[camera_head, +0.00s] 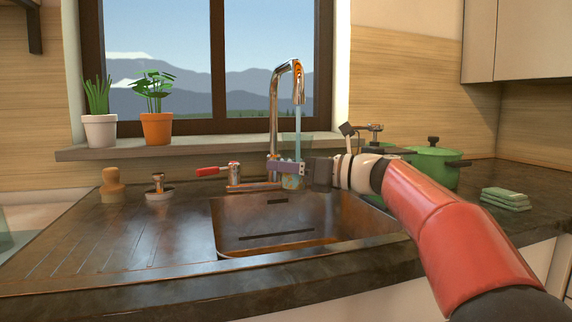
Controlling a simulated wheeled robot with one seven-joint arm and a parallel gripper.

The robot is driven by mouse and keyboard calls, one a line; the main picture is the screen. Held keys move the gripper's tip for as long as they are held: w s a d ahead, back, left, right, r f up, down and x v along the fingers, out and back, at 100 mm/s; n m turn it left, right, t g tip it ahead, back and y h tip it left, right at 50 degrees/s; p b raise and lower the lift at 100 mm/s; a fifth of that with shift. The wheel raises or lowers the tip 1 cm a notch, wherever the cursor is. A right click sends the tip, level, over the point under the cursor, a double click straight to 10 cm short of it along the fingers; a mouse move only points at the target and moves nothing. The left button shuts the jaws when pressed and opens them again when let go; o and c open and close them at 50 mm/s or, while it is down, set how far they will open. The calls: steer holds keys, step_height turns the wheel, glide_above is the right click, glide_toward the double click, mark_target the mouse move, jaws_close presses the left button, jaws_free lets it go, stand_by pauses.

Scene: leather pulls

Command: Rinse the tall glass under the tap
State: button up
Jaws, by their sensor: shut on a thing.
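The tap (275,95) is a tall chrome spout behind the sink. A column of water (298,118) runs from its mouth. The tall glass (304,143) is clear and bluish, and looks upright below the spout, with the water falling into or just in front of it. My gripper (287,167) reaches in from the right and is shut on the glass, over the back of the sink (270,225). The gripper hides part of the glass. A lever with a red handle (207,171) stands left of the tap base.
A green pot (434,168) and folded green cloths (505,198) sit right of the sink. A wooden brush (112,185) and a metal knob piece (159,187) stand on the left. Potted plants line the sill. The ribbed drainboard (130,235) is clear.

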steer(key=shift+r, duration=0.1)
steer(key=shift+s+d, duration=0.3)
steer(key=shift+d, duration=0.1)
steer(key=shift+s, duration=0.15)
steer(key=s+a+b, duration=0.2)
steer(key=s+a, duration=0.1)
steer(key=s, duration=0.3)
steer(key=shift+a, duration=0.4)
